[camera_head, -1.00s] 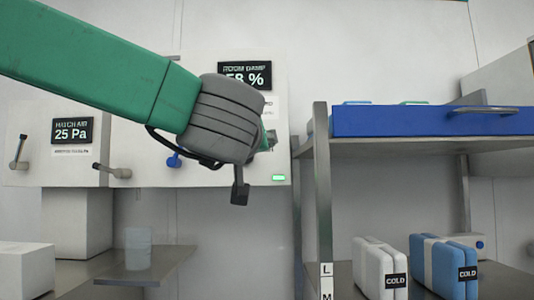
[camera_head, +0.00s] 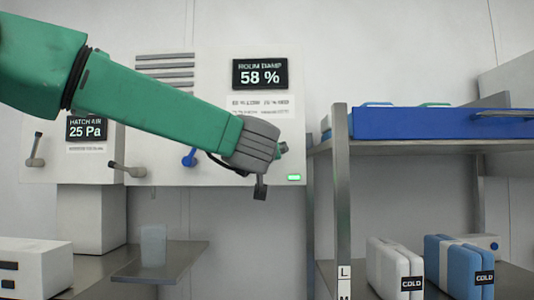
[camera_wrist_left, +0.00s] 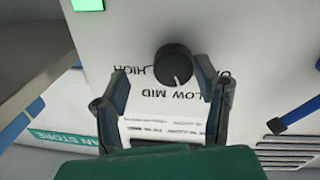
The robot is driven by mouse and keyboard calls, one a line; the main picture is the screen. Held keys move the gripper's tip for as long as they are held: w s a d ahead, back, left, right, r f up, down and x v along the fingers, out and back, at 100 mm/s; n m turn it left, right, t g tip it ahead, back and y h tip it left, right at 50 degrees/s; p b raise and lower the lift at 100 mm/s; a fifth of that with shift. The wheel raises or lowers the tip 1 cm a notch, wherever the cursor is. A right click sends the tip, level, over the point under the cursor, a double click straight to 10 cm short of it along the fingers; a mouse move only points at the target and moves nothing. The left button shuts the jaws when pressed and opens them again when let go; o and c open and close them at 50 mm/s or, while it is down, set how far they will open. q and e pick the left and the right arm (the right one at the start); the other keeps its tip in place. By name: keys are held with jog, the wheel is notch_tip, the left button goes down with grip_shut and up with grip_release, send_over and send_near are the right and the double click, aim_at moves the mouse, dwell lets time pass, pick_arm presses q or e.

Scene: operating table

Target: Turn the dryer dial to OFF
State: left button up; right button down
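The black round dial (camera_wrist_left: 173,65) is on a white panel in the left wrist view. Upside-down labels HIGH, MID and LOW surround it, and another label at the right is mostly hidden by a finger. A small pale mark on its lower edge points down toward MID and LOW; I cannot tell which. My left gripper (camera_wrist_left: 162,88) is open, one finger on each side of the dial, with visible gaps. In the head view my left gripper (camera_head: 283,148) is at the panel (camera_head: 220,175) below the 58 % display (camera_head: 260,74), and my wrist hides the dial. My right gripper is not in view.
A green light (camera_head: 294,177) is below the gripper. A blue lever (camera_head: 189,157) and a grey lever (camera_head: 128,169) stick out to the left. A metal shelf (camera_head: 342,200) with a blue tray (camera_head: 430,123) and COLD boxes stands close on the right.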

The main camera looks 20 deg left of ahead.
pick_arm(q)
jog(key=shift+w+a+f, duration=0.1)
jog(key=shift+w+a, duration=0.05)
jog(key=shift+a, duration=0.45)
jog(key=shift+w+a+f, duration=0.1)
jog(key=shift+a, duration=0.5)
jog(key=c, duration=0.8)
jog(key=shift+w, duration=0.1)
jog(key=c, duration=0.3)
jog(key=shift+d, duration=0.4)
jog(key=shift+c, duration=0.2)
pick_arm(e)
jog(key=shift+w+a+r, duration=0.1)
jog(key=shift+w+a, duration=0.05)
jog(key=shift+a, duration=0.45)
